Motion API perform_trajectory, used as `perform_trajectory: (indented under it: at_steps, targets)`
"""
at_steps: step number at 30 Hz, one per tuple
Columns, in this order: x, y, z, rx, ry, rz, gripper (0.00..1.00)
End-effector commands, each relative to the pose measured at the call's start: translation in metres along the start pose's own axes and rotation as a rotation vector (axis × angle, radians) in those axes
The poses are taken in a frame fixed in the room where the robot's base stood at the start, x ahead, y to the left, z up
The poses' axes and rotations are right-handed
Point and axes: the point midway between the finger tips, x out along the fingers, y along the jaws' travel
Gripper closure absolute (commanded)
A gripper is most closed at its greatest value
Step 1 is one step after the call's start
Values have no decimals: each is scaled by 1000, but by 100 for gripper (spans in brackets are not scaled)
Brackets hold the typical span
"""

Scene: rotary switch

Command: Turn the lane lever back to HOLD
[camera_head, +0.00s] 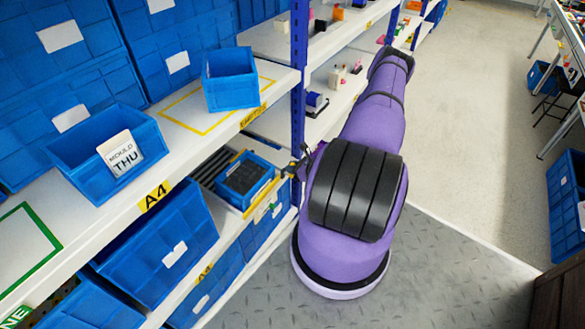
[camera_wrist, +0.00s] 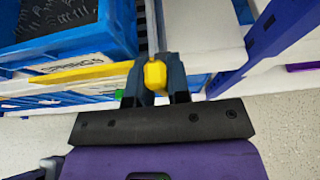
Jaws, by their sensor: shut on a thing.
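The lane lever shows as a yellow bar (camera_head: 264,195) along the shelf edge in front of a blue bin in the head view. In the wrist view the yellow bar (camera_wrist: 85,73) runs left from my gripper, across the front of the bin. My gripper (camera_wrist: 155,75) is shut on the lever's yellow knob, which shows between its two dark fingers. In the head view my gripper (camera_head: 297,165) is small and dark beside the rack's blue post, and my arm partly hides this area. I cannot read any HOLD marking.
The blue bin (camera_head: 244,179) with dark contents sits just behind the lever. A blue rack post (camera_head: 299,75) stands close to my gripper. Above, a shelf holds a blue bin with a "THU" card (camera_head: 120,155) and an empty-looking blue bin (camera_head: 230,80). Open floor (camera_head: 480,150) lies right.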

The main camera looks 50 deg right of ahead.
Motion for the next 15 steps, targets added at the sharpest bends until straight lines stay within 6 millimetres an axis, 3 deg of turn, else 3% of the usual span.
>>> perform_trajectory:
  at_steps: [3,4,7,15]
  targets:
    - [0,0,-1,-3,1,0,100]
    - [0,0,-1,-3,1,0,78]
    - [0,0,0,-2,1,0,57]
    - [-1,0,0,-1,0,1,57]
